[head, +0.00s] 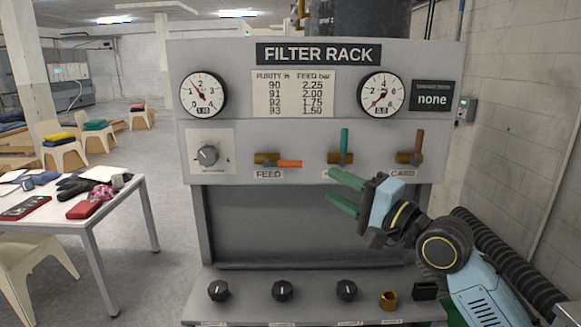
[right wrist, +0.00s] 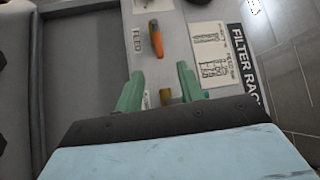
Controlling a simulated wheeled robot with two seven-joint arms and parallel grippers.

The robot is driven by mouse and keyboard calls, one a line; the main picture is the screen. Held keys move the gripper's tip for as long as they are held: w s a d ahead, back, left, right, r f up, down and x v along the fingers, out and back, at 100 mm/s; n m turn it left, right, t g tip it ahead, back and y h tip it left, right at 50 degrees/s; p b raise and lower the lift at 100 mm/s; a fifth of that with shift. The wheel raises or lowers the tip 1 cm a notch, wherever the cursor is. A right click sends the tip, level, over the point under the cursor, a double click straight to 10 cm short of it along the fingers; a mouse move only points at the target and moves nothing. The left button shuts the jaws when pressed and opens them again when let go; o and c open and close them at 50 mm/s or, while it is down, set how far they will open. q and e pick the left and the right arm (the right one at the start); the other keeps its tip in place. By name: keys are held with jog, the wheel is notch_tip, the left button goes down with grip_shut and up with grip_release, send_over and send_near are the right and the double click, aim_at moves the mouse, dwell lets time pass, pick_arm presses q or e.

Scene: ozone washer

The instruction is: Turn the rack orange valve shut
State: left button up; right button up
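The orange valve handle (head: 290,163) is on the brass FEED valve (head: 266,158) at the left of the rack's valve row. It lies level and points right. In the right wrist view, the orange handle (right wrist: 156,40) shows beyond the fingertips, apart from them. My right gripper (head: 331,184) has green fingers spread apart with nothing seen between them, to the right of and slightly below the orange handle. In the right wrist view, my right gripper (right wrist: 157,76) is open, in front of the middle valve's brass body (right wrist: 166,96). My left gripper is not in view.
An upright green handle (head: 344,140) and an upright reddish-brown handle (head: 419,140) stand right of the orange one. A grey knob (head: 207,155) is to its left. Black knobs (head: 282,291) line the lower ledge. A white table (head: 130,190) with items stands at left.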

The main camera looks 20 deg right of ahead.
aim_at(295, 166)
jog(key=p+x, duration=0.2)
jog(key=x, duration=1.1)
jog(key=shift+w+f+p, duration=0.1)
jog(key=shift+p, duration=0.25)
jog(key=shift+c, duration=0.5)
grip_shut()
